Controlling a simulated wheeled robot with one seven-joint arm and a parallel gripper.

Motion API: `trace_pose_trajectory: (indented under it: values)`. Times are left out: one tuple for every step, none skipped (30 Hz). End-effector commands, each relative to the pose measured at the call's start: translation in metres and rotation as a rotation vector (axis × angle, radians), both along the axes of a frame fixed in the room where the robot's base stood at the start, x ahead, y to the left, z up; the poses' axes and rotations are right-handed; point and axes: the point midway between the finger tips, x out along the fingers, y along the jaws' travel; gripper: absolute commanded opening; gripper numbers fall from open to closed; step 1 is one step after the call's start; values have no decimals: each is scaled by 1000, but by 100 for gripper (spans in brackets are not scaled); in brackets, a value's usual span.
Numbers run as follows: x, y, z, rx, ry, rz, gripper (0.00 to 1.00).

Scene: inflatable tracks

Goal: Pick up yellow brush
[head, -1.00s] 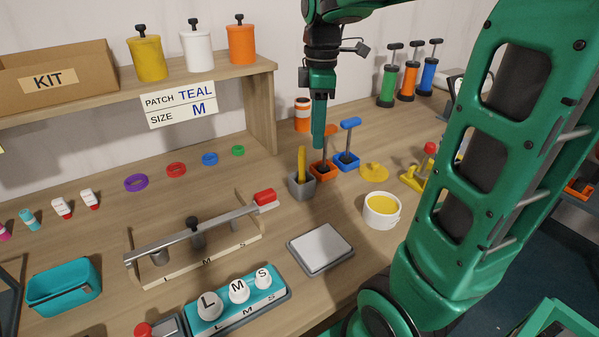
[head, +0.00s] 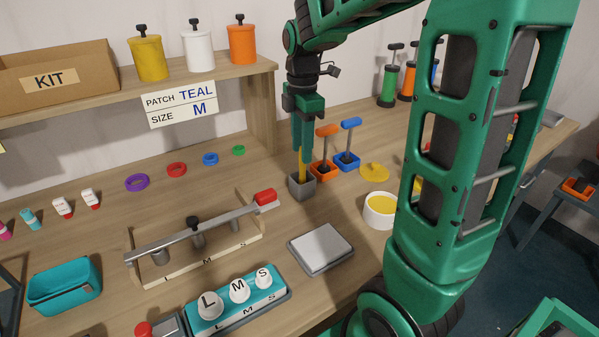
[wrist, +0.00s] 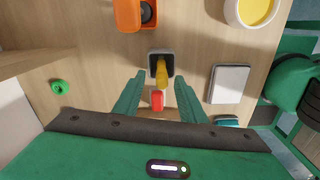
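The yellow brush (head: 303,170) stands upright in a small grey holder (head: 302,188) on the bench; only its handle shows. In the wrist view, the brush (wrist: 161,73) sits in its holder (wrist: 151,66) a little ahead of and between my fingers. My gripper (head: 303,147) points down over the holder, with its fingers around the upper handle in the head view. The fingers are apart in the wrist view (wrist: 158,90), with gaps on both sides. I see no finger closed on the handle.
A white tub of yellow paste (head: 381,210) and a grey pad (head: 321,249) are nearby. A press with a red-handled lever (head: 200,230) lies left and in front.

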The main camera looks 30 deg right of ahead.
Motion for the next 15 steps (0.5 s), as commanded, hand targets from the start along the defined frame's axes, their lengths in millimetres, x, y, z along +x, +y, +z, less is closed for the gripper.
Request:
trace_pose_trajectory:
  values:
    - [-2,-1,-8,1,4,-1,37]
    - [-3,-2,-13,0,3,-1,37]
    - [-3,-2,-18,1,4,0,37]
    - [-2,-2,-21,-1,3,0,37]
    - [-2,-2,-24,-1,2,0,37]
    - [-2,-2,-28,0,2,0,37]
    - [-3,-2,-29,0,2,0,37]
    - [-3,-2,-31,0,2,-1,37]
    - [-2,-2,-32,0,1,0,37]
    - [-2,-2,-32,0,0,-1,37]
    - [-2,-2,-33,0,0,-1,37]
    - [-2,-2,-33,0,0,0,37]
    - [-2,-2,-32,0,0,-1,37]
    - [-2,-2,-32,0,0,-1,37]
    - [-2,-2,-32,0,0,-1,37]
